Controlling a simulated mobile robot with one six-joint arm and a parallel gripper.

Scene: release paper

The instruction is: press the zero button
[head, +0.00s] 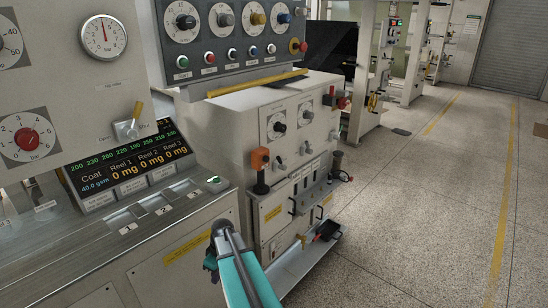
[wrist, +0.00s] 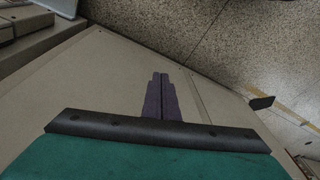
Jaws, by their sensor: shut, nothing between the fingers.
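A small green button (head: 215,180) sits on the right end of the console's sloped top, right of the scale display (head: 128,163). Its label is too small to read, so I cannot tell for sure that it is the zero button. The display reads 0 mg for Reel 1, Reel 2 and Reel 3. My gripper (wrist: 160,76) shows in the wrist view as two dark purple fingers, shut together and empty, over a plain beige surface. In the head view my teal arm is in front of the console's right side, below and apart from the green button; the fingers are not clear there.
The console (head: 185,245) has several small plates along its top. A red knob (head: 27,139) and a yellow-handled lever (head: 137,112) are at left. A grey machine cabinet (head: 272,110) with knobs and an orange-topped handle stands behind. The floor (head: 440,220) at right is open.

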